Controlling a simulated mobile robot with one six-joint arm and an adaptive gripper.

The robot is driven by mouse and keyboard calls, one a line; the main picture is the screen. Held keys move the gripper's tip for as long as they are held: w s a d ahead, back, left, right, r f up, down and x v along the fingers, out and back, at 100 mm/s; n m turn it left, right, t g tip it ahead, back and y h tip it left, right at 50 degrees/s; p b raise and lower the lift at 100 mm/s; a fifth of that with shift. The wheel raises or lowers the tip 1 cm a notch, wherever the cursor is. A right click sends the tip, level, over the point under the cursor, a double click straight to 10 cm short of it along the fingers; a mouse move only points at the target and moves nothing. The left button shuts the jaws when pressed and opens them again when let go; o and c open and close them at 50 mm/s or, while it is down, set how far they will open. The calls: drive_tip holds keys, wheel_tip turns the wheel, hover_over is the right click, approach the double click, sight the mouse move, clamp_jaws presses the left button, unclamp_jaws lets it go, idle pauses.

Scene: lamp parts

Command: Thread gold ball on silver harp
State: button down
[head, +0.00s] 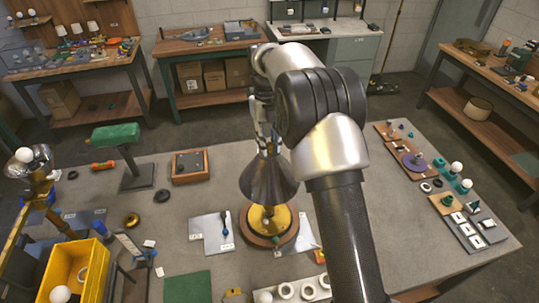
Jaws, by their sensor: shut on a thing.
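My gripper (268,143) points down at the top of a dark grey cone lampshade (268,182) in the middle of the table. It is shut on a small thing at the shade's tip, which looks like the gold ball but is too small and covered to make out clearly. The shade is upright above a lamp base (268,226) with a gold disc on a round brown plinth. The silver harp cannot be made out; the shade and gripper cover the place at the top. I cannot tell whether the ball touches the harp.
A green-topped stand (117,136) and a wooden box (190,166) stand to the left. A yellow bin (79,272) is at the front left. Trays of small parts (466,222) line the right edge. White cards (212,232) lie left of the base.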

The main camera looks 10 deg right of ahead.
drive_tip(key=shift+s+f+b, duration=0.2)
drive_tip(key=shift+f+b, duration=0.15)
drive_tip(key=c, duration=1.5)
unclamp_jaws()
drive_tip(key=shift+w, duration=0.1)
drive_tip(key=shift+o, duration=0.2)
drive_tip(key=shift+r, duration=0.15)
drive_tip(key=shift+r+n+p, duration=0.15)
drive_tip(key=shift+n+p, duration=0.5)
drive_tip(key=shift+n, duration=0.35)
drive_tip(key=n, duration=0.4)
drive_tip(key=shift+n+h+p, duration=0.4)
